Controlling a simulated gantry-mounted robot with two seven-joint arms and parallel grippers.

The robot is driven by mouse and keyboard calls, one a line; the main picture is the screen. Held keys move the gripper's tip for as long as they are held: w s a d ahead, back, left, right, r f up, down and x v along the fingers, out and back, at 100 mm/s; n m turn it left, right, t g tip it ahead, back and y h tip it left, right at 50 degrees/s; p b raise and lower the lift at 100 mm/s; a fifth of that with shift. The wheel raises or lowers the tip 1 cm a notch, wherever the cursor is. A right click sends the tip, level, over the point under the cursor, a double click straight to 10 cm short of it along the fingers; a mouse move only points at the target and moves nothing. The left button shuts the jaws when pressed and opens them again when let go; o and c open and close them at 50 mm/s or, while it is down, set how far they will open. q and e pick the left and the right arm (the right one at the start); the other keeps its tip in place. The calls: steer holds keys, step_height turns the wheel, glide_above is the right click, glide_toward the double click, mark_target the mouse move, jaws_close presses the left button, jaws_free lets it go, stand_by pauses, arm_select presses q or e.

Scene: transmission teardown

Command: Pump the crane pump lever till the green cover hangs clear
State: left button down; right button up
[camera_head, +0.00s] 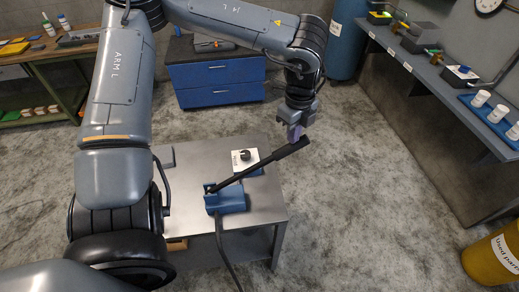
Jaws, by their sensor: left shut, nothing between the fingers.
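The crane pump lever (255,167) is a long black bar. It slants up to the right from a blue pump base (228,202) on a grey metal table. My left gripper (295,136) points down at the lever's upper right end and appears to touch or nearly touch it. It is shut with nothing held between its fingers. The green cover and the crane hook cannot be made out in this view. My right gripper is not in view.
A white box with a black knob (243,157) stands behind the pump. A blue drawer cabinet (218,78) is at the back. A shelf (430,68) with bottles runs along the right wall. A yellow used-parts bin (492,258) stands at lower right. The floor between is clear.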

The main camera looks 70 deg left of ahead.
arm_select(q)
steer(key=shift+s+r, duration=0.1)
steer(key=shift+r, duration=0.1)
steer(key=shift+r, duration=0.1)
steer(key=shift+r+p, duration=0.5)
steer(key=shift+r, duration=0.05)
step_height(320, 180, up, 6)
steer(key=p, duration=0.4)
steer(key=shift+f, duration=0.15)
steer(key=shift+p, duration=0.3)
